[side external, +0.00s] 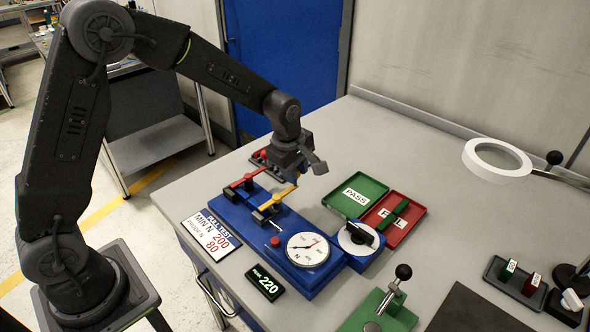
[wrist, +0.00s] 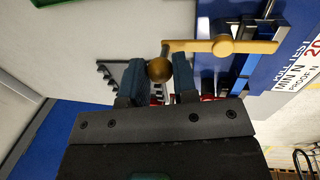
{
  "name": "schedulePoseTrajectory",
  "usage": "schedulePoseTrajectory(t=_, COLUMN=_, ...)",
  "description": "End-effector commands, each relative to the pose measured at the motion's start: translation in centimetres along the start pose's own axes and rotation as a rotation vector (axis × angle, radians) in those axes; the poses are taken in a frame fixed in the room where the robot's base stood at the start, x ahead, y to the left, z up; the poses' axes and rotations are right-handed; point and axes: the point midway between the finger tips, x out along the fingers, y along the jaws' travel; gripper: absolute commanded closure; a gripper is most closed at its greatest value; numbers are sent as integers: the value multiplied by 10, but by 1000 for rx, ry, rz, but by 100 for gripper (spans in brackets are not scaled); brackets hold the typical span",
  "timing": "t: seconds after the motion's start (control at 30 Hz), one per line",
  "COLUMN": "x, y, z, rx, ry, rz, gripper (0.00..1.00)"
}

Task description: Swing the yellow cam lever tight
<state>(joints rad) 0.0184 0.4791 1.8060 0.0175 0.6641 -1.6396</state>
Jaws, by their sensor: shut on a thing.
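The yellow cam lever (side external: 277,199) sits on the blue pull-test fixture (side external: 303,283), with its arm reaching up and right to my gripper (side external: 297,177). In the wrist view, the yellow lever (wrist: 222,46) runs across the top, and a brass-coloured ball knob (wrist: 159,70) at its left end lies between the two dark teal fingers of my gripper (wrist: 160,78). My gripper is shut on this knob. A red lever (side external: 246,178) stands beside the yellow one on the same fixture. The far side of the grip is hidden in the side view.
A round dial (side external: 308,250) and a display reading 220 (side external: 265,282) are at the fixture's front. A green PASS tray (side external: 356,194) and a red FAIL tray (side external: 415,209) lie to the right. A ring lamp (side external: 497,158) stands further right.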

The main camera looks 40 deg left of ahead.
Motion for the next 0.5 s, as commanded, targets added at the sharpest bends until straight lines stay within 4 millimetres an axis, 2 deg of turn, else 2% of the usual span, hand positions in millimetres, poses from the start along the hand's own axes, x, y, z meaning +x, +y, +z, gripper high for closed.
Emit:
schedulePoseTrajectory(t=0.03, x=-1, y=1, z=-1, rx=-2, ry=0, rz=3, gripper=70)
schedulePoseTrajectory(t=0.27, x=0, y=0, z=0, rx=-1, ry=0, rz=1, gripper=49)
schedulePoseTrajectory(t=0.5, x=-1, y=0, z=0, rx=1, ry=0, rz=1, gripper=49)
